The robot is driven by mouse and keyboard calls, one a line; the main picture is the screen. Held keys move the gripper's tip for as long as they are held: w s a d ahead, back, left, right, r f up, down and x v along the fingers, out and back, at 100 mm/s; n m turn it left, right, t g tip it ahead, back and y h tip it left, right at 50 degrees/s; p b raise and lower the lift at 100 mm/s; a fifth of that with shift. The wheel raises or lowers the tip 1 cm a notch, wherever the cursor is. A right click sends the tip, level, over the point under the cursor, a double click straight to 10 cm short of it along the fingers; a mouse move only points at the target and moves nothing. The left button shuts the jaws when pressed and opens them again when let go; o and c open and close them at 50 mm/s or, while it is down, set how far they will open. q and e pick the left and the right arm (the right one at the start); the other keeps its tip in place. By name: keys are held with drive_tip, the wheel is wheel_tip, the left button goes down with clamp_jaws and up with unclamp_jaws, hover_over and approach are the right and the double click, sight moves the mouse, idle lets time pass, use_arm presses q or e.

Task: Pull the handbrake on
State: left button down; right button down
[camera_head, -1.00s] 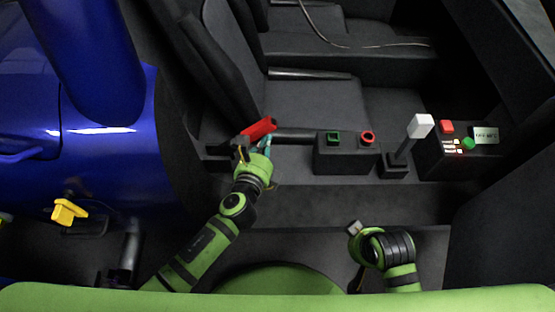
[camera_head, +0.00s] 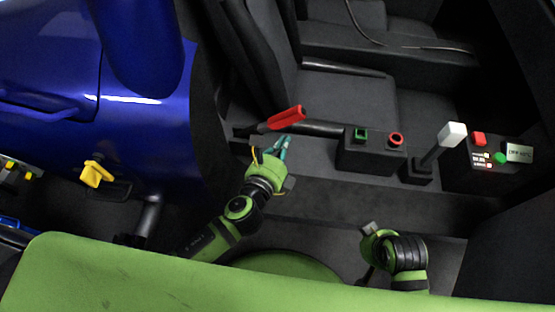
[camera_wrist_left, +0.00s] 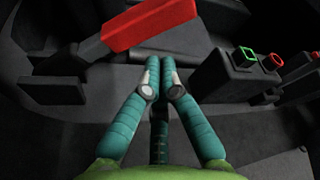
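The handbrake is a dark lever with a red grip (camera_head: 287,118), to the left of the console in the head view. Its red grip (camera_wrist_left: 150,24) also crosses the top of the left wrist view, tilted up to the right. My left gripper (camera_head: 282,143) is just below the red grip in the head view. In the left wrist view its teal fingertips (camera_wrist_left: 161,65) are together, with nothing visible between them, below the grip and apart from it in the picture. My right gripper (camera_head: 367,230) is low, right of centre, away from the handbrake; its finger state is unclear.
Right of the handbrake stands a dark box with a green square switch (camera_head: 361,135) and a red round button (camera_head: 396,139). Further right are a white-topped lever (camera_head: 452,134) and a panel with a red button (camera_head: 479,139). A yellow pedal-like part (camera_head: 97,174) is at left.

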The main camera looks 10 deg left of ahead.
use_arm(q)
drive_tip(key=v, duration=0.6)
drive_tip(key=shift+s, duration=0.25)
